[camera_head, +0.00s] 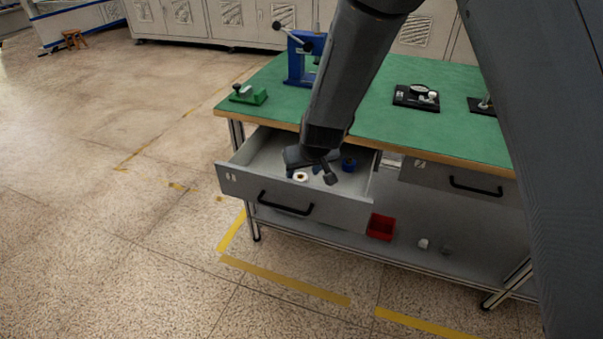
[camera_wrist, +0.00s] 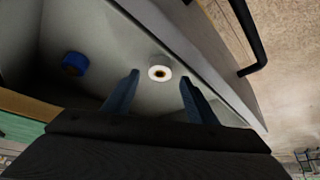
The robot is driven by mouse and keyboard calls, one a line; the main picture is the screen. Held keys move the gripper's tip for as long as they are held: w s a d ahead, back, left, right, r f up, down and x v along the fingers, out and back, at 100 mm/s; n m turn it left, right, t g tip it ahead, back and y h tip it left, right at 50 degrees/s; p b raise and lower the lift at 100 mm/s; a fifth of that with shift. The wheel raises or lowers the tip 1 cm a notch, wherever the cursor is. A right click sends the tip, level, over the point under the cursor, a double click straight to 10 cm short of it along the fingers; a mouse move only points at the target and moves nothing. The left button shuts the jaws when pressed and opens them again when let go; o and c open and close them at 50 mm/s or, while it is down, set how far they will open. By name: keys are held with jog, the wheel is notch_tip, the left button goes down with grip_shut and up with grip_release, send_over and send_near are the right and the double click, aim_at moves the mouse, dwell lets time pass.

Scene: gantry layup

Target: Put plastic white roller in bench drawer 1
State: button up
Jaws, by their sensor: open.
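The white roller (camera_head: 300,176), a small white ring with a dark centre, lies inside the open left bench drawer (camera_head: 235,183) near its front panel. In the wrist view the roller (camera_wrist: 160,73) shows beyond and between my two fingertips, with no finger seen touching it. My gripper (camera_head: 322,176) is open and empty, over or inside the drawer. It also shows in the wrist view (camera_wrist: 160,85) with its fingers spread apart. The drawer is pulled out from under the green bench top (camera_head: 370,130).
A blue roller (camera_head: 349,165) also lies in the drawer, farther back. The right drawer (camera_head: 455,181) is shut. A red bin (camera_head: 380,227) and small parts sit on the lower shelf. A green fixture (camera_head: 248,94), a blue press (camera_head: 300,60) and a black gauge plate (camera_head: 416,97) stand on the bench.

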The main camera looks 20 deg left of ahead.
jog(key=p+v, duration=0.3)
jog(key=v, duration=0.6)
jog(key=s+d+r+m+g+h, duration=0.1)
jog(key=s+d+r+m, duration=0.15)
jog(key=d, duration=0.75)
jog(key=s+d+r+m+g+h, duration=0.1)
jog(key=s+d+r, duration=0.15)
jog(key=d, duration=0.75)
jog(key=s+d+r+m+g+h, duration=0.1)
jog(key=s+d+r+m+g, duration=0.1)
jog(key=s+d, duration=1.2)
jog(key=shift+r+m+g, duration=0.2)
jog(key=shift+m+g, duration=0.2)
jog(key=shift+m, duration=0.15)
jog(key=shift+d, duration=0.1)
